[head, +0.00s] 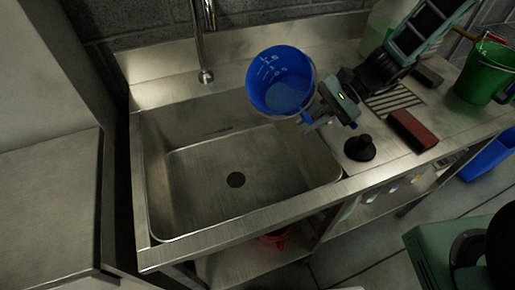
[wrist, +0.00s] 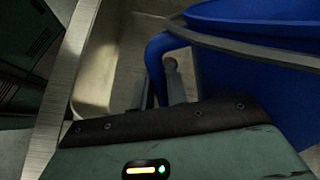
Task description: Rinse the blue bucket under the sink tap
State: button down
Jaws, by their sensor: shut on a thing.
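The blue bucket (head: 281,80) hangs in the air above the right back part of the sink basin (head: 240,160), tilted so that its open mouth and inside face the head view. My gripper (head: 312,117) is at the bucket's right side, shut on its handle. In the wrist view, the bucket (wrist: 250,65) fills the upper right, and my gripper (wrist: 165,95) closes around the blue handle. The tap (head: 203,50) stands at the back of the sink, left of the bucket and apart from it. No water stream shows.
A black plunger-like object (head: 359,148) and a red-brown block (head: 412,130) sit on the counter right of the basin. A green bucket (head: 487,72) stands at the far right. The basin looks empty around its drain (head: 236,180).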

jog(key=shift+w+d+f+n+t+h+b, duration=0.1)
jog(key=shift+f+n+t+h+b, duration=0.2)
jog(key=shift+t+h+b, duration=0.55)
jog(key=shift+w+d+f+n+t+h+b, duration=0.15)
jog(key=shift+f+t+h+b, duration=0.35)
jog(key=shift+b, duration=0.75)
dwell(0.5)
jog(key=shift+a+f+n+t+h+b, duration=0.15)
jog(key=shift+n+t+h+b, duration=0.15)
jog(key=shift+t+b, duration=0.85)
